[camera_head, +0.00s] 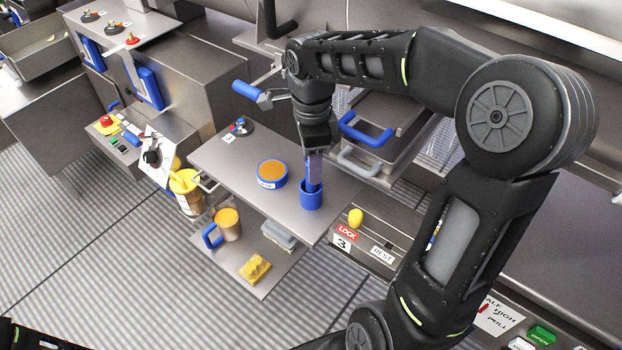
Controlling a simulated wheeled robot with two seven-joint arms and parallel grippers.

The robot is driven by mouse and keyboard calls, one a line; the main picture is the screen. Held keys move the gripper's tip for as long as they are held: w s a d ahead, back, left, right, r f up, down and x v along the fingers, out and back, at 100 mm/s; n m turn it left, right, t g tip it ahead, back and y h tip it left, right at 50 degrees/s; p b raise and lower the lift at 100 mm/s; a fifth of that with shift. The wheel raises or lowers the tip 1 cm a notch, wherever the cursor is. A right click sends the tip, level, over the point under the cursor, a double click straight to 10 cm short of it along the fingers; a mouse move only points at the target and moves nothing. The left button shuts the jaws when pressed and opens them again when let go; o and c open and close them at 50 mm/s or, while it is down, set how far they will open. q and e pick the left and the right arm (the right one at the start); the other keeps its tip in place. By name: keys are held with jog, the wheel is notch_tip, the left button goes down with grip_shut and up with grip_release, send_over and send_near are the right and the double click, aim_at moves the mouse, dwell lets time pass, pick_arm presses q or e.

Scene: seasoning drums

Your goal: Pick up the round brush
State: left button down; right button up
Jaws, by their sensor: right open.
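My right gripper (315,150) points down over the upper metal shelf and is open. Directly below it is a blue cylindrical piece (311,199) standing upright on the shelf, with a narrow blue-purple upright part (314,172) rising from it between or beside the fingers. This looks like the round brush, but its bristles are not visible. The gripper and arm partly hide its top, and I cannot tell whether the fingers touch it. My left gripper is not in view.
A blue-rimmed round tub with an orange top (271,171) stands left of the blue piece on the upper shelf (225,163). Below are an orange-lidded jar (228,223) and a yellow sponge-like block (255,268). A blue-handled metal box (375,130) stands close on the right.

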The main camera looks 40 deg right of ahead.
notch_tip(320, 180, down, 3)
jog(key=shift+f, duration=0.2)
jog(key=shift+c, duration=0.5)
grip_shut()
dwell(0.3)
